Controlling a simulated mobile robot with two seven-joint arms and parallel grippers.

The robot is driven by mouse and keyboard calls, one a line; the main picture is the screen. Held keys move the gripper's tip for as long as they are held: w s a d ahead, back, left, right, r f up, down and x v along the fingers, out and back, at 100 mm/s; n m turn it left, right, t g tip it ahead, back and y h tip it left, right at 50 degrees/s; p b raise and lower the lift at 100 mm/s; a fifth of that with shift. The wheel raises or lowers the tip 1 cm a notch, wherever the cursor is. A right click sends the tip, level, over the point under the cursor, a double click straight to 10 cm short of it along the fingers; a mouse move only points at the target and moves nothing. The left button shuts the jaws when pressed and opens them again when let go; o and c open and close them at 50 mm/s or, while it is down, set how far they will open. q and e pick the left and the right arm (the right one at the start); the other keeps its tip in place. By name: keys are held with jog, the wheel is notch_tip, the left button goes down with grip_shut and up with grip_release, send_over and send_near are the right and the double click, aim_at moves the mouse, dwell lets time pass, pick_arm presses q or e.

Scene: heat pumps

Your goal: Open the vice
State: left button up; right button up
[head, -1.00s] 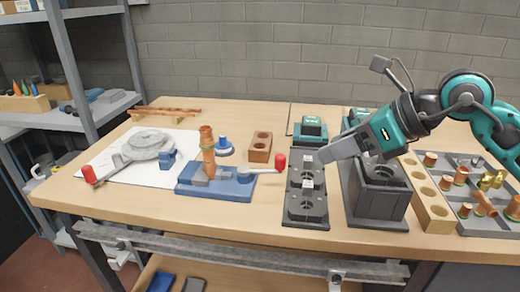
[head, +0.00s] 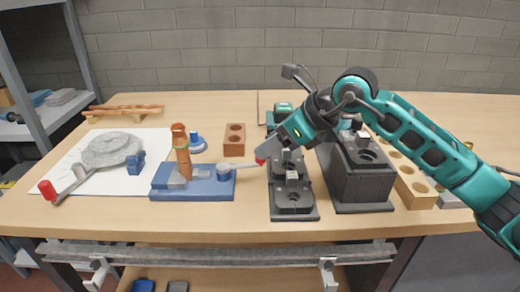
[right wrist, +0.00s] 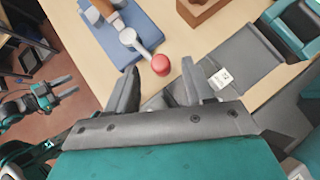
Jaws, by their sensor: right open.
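The vice (head: 208,188) is a blue block on the table with a copper pipe (head: 182,158) standing upright in it. Its pale lever (head: 243,164) points right and ends in a red knob, which also shows in the right wrist view (right wrist: 160,64). My right gripper (head: 266,152) is open at the knob in the head view and partly hides it. In the right wrist view the knob lies between the lines of the two fingertips, at about their level; contact cannot be told. My left gripper (right wrist: 68,88) shows only in the right wrist view, fingers apart, off the table.
A black fixture (head: 294,203) stands just below and right of the knob, with a taller dark block (head: 362,185) beside it. A brown block with holes (head: 235,140) is behind the vice. A grey round part (head: 112,150) with a red-tipped handle lies on white paper at left.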

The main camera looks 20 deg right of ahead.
jog(key=shift+x, duration=2.15)
jog(key=shift+c, duration=0.2)
jog(key=shift+r, duration=0.1)
grip_shut()
